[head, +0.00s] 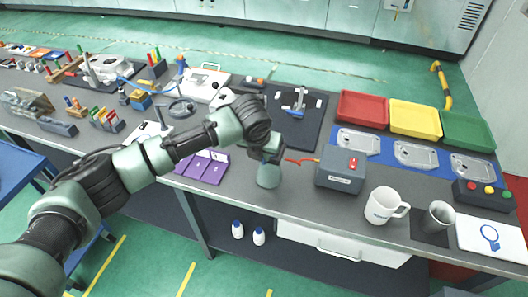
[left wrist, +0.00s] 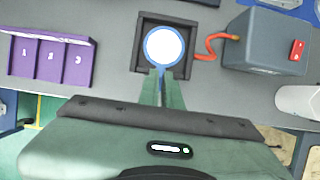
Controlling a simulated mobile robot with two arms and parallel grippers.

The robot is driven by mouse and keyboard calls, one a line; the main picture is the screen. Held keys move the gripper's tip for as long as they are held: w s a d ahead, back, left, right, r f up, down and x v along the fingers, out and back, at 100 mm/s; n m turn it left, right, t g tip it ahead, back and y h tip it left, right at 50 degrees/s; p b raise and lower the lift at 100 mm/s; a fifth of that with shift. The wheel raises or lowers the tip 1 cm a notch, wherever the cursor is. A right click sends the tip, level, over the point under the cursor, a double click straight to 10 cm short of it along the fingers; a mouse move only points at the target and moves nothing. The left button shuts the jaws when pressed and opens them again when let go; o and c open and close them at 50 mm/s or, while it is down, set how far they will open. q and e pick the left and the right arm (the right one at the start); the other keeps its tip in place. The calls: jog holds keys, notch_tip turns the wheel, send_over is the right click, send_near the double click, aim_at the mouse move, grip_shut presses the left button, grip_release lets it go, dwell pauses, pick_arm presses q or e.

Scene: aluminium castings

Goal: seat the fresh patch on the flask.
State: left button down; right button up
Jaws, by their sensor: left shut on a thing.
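My left gripper (head: 268,178) points down near the front edge of the bench. In the left wrist view, the left gripper (left wrist: 160,92) is shut, apparently on the lower end of a blue-rimmed round white piece (left wrist: 164,47). This piece appears within the outline of a dark square frame (left wrist: 142,36); I cannot tell whether it touches the frame. My gripper and arm hide both in the head view. I cannot tell for sure which thing is the fresh patch or the flask. My right gripper is not in view.
A grey box (head: 340,172) with a red cable (head: 300,161) stands right of the gripper. Purple numbered panels (head: 200,171) lie left. A white mug (head: 382,206), a grey cup (head: 437,217) and a white board with a blue ring (head: 490,236) stand right.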

pick_arm(q)
jog(key=c, duration=1.5)
grip_release()
jog(key=b+v, duration=0.2)
jog(key=v, duration=0.5)
jog(key=shift+s+a+r, duration=0.1)
jog(key=shift+s+r, duration=0.1)
jog(key=shift+r, duration=0.15)
